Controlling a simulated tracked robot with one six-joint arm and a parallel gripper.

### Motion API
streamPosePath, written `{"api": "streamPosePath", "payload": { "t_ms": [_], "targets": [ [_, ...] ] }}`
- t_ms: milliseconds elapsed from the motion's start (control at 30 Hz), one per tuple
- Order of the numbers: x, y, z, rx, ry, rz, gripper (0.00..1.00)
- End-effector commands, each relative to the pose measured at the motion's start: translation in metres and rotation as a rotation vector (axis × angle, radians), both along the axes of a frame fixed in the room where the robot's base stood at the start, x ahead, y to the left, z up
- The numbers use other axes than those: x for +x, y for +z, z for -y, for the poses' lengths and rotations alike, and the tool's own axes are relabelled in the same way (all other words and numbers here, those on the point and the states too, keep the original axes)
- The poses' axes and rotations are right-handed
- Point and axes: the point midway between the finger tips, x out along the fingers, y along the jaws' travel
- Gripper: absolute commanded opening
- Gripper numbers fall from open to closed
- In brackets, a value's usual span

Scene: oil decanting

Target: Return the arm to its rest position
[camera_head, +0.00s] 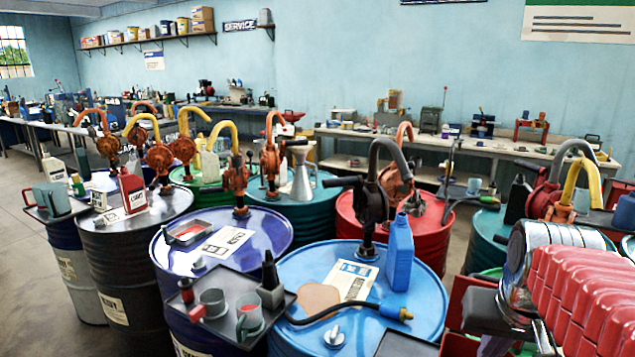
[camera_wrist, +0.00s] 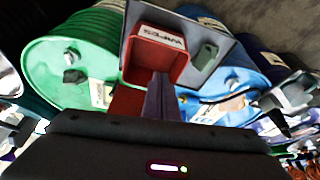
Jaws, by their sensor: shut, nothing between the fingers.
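My gripper (camera_wrist: 160,85) shows in the wrist view as narrow dark fingers, closed together with nothing between them. Behind them is a red open-topped box (camera_wrist: 158,47) with a white label on a grey tray. A green drum (camera_wrist: 50,66) lies to the left in that view and a blue drum (camera_wrist: 232,82) to the right. I cannot tell the exact gap between the fingers and the red box. In the head view, the lower right is blocked by a close red ribbed and silver shape, and the fingertips cannot be made out.
In the head view, a blue drum (camera_head: 430,290) carries a hand pump (camera_head: 370,200), a blue bottle (camera_head: 399,250) and a black hose. A dark tray (camera_head: 230,290) holds cups beside it. Several more drums with curved spouts crowd the middle. Open floor (camera_head: 30,290) shows at left.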

Motion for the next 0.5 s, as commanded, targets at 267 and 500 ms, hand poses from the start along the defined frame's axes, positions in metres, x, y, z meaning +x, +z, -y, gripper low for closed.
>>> {"api": "streamPosePath", "payload": {
  "t_ms": [267,500],
  "targets": [
    [-0.039,-0.038,-0.068,-0.016,0.153,0.057,0.0],
    [-0.07,-0.053,-0.112,-0.021,0.288,0.098,0.0]
  ]
}}
